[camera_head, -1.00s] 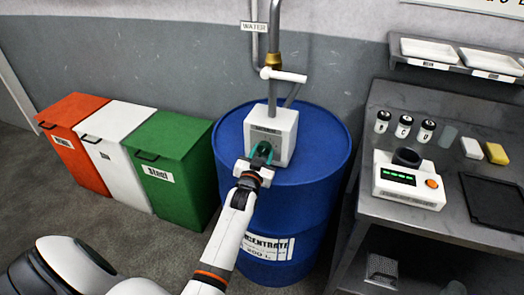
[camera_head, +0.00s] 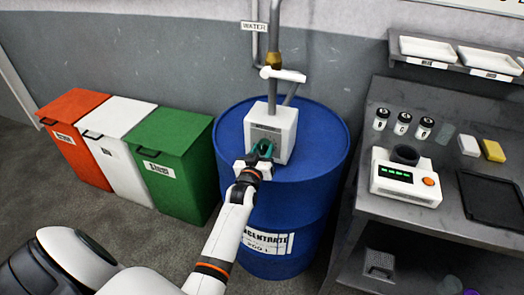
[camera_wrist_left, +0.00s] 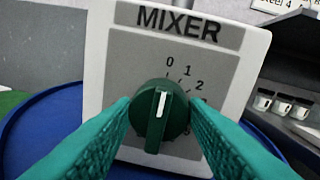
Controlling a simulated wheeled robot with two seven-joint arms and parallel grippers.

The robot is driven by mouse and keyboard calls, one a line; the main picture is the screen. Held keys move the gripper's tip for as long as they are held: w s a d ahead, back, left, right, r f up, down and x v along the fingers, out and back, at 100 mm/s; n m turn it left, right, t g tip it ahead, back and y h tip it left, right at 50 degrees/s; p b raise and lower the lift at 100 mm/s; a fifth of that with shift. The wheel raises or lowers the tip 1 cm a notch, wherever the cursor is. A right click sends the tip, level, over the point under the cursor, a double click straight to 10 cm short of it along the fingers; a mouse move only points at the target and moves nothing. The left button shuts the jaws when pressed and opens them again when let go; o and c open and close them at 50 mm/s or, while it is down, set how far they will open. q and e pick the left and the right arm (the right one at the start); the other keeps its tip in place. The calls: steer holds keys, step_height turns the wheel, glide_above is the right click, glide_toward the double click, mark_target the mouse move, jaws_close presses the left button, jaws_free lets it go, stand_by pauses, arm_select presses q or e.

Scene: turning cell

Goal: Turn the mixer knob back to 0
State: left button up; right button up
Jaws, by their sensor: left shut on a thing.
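The mixer (camera_head: 283,125) is a white box with a grey face on top of the blue drum. In the left wrist view, its face (camera_wrist_left: 120,65) shows the word MIXER and a number scale starting at 0. The round dark green knob (camera_wrist_left: 146,127) has a white pointer line, which points up and slightly right, towards the 0. My left gripper (camera_head: 263,149) is at the mixer's front, its teal fingers shut on the knob's two sides. The fingers hide the lower scale. My right gripper is not in view.
The blue drum (camera_head: 312,215) stands under the mixer, with a pipe and white valve handle (camera_head: 284,75) above it. Orange, white and green bins (camera_head: 180,180) stand left. A grey bench (camera_head: 400,222) with a scale (camera_head: 400,185) and several small jars stands right.

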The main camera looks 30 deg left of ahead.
arm_select(q)
steer(key=o, duration=1)
steer(key=b+v, duration=0.2)
steer(key=v, duration=1)
